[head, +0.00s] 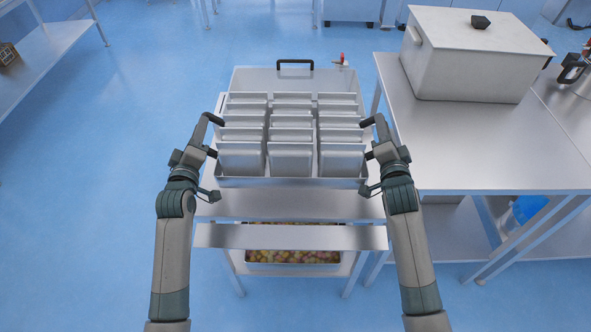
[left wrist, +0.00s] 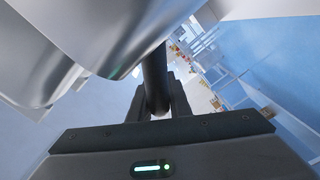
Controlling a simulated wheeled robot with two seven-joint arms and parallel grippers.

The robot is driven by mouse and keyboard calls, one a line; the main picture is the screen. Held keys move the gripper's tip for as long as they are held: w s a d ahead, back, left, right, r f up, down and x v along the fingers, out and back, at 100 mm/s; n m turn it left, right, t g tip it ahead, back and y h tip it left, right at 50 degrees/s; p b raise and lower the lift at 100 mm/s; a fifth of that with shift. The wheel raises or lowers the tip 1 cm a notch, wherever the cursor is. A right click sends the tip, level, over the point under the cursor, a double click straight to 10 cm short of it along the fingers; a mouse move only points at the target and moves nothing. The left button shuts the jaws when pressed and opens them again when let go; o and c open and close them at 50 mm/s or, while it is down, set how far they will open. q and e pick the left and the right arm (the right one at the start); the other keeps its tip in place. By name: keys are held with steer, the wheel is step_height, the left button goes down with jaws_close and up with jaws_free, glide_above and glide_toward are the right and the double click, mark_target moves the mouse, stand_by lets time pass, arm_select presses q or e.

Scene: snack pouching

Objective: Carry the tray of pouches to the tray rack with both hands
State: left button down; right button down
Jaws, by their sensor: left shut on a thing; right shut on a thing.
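The metal tray (head: 290,183) is in the middle of the head view, level in front of me. It holds several upright silver pouches (head: 291,160) in three columns. My left gripper (head: 208,150) is shut on the black handle at the tray's left side. My right gripper (head: 372,152) is shut on the matching handle at the right side. In the left wrist view, a dark bar (left wrist: 155,80) runs into my left gripper, with rounded silver pouch or tray surfaces at upper left. I cannot tell whether the tray touches the steel stand below. No tray rack is clearly identifiable.
A steel stand (head: 290,206) is under the tray, with a bin of coloured snacks (head: 293,257) on its lower shelf. A steel table (head: 480,150) with a lidded box (head: 470,60) stands close at right. Shelving (head: 40,60) is at far left. Blue floor is open at left.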

arm_select(q)
steer(key=shift+r, duration=0.2)
arm_select(e)
steer(key=shift+a+r, duration=0.1)
steer(key=shift+r, duration=0.1)
